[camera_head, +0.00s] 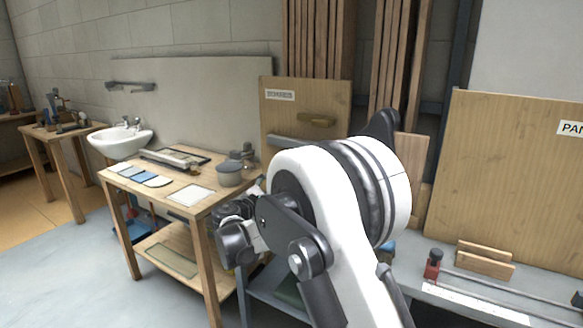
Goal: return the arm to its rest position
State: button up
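My white arm (338,225) rises from the bottom centre of the head view, with a large round joint with dark rings (372,190) at its top. Dark jointed parts (298,240) with a silver bolt show on its left side, in front of the wooden workbench's right end. I cannot make out two separate fingertips of my gripper, so its opening is not clear. No held object can be made out. The arm hides part of the bench's right side and the area behind it.
A wooden workbench (215,200) with a grey pot (229,174) and flat pieces stands left of the arm. A white sink (121,139) is on the wall behind. A grey bench (450,290) with a red-ended clamp (432,266) is at right. Grey floor is open at lower left.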

jog(key=s+d+r+m+g+p, duration=0.1)
jog(key=s+d+r+m+g, duration=0.2)
jog(key=d, duration=0.4)
jog(key=s+d+r+m+p, duration=0.1)
jog(key=s+d+r+m, duration=0.15)
jog(key=d+r, duration=0.35)
jog(key=s+d+r+m+g+y+p, duration=0.1)
jog(key=s+d+r+m+g, duration=0.15)
jog(key=s+d, duration=0.4)
jog(key=s+d+r+m+g+y+p, duration=0.1)
jog(key=s+d+r+m+p, duration=0.15)
jog(key=s+d, duration=0.4)
jog(key=s+d+f+m+y+p, duration=0.1)
jog(key=s+m+y, duration=0.1)
jog(key=s, duration=0.8)
jog(key=s+d+f+m+g+y+p, duration=0.1)
jog(key=s+m, duration=0.4)
jog(key=s, duration=0.5)
jog(key=s+d+f+m+g+y+p, duration=0.1)
jog(key=s+m, duration=0.3)
jog(key=s, duration=0.7)
jog(key=shift+d+f+y+p, duration=0.4)
jog(key=shift+f+y, duration=0.2)
jog(key=shift+y, duration=0.3)
